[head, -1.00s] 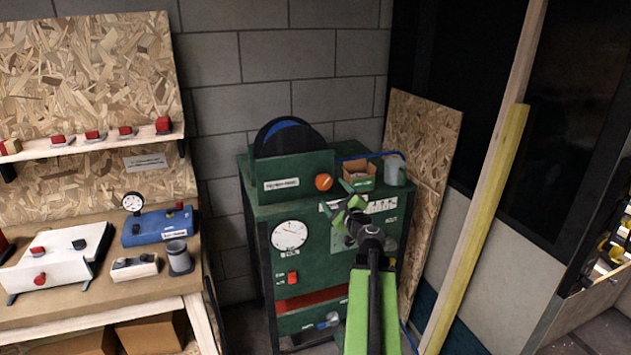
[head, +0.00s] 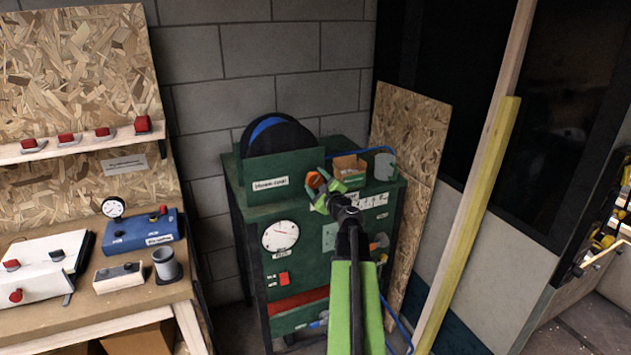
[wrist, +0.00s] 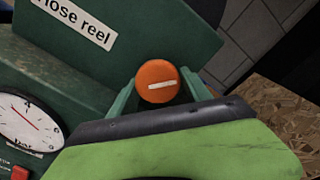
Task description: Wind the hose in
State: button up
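The hose reel is a dark disc with blue hose (head: 268,124) behind a green panel labelled "Hose reel" (head: 283,160), on top of the green cabinet. An orange round knob (head: 314,179) is at the panel's right end. It also shows in the wrist view (wrist: 157,72) with a white bar, nearly level. My gripper (head: 326,192) is at the knob, its green fingers apart. In the wrist view one finger shows on each side of the knob, with gaps; I cannot tell whether the tips reach around it. Loose blue hose (head: 375,150) runs across the cabinet top at the right.
A small cardboard box (head: 348,168) and a grey cup (head: 384,166) stand on the cabinet right of my gripper. A round gauge (head: 281,236) and a red switch (head: 284,278) are on its front. A workbench (head: 135,297) stands left; a leaning board (head: 413,150) stands right.

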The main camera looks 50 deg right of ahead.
jog(key=shift+w, duration=0.1)
jog(key=c, duration=0.7)
jog(key=shift+d, duration=0.25)
jog(key=shift+w+a, duration=0.1)
jog(key=shift+a, duration=0.05)
jog(key=shift+c, duration=0.2)
jog(key=shift+a+m, duration=0.1)
jog(key=shift+m, duration=0.4)
jog(key=m, duration=0.5)
jog(key=shift+a+f+m, duration=0.1)
jog(key=shift+m, duration=0.3)
jog(key=m, duration=0.4)
jog(key=shift+m, duration=0.3)
jog(key=m, duration=0.3)
jog(key=shift+m, duration=0.3)
jog(key=m, duration=1.5)
jog(key=shift+r, duration=0.2)
jog(key=m, duration=0.8)
jog(key=shift+m, duration=0.3)
jog(key=m, duration=0.4)
jog(key=shift+m, duration=0.3)
jog(key=m, duration=1)
jog(key=shift+m, duration=0.4)
jog(key=m, duration=0.5)
jog(key=shift+m, duration=0.3)
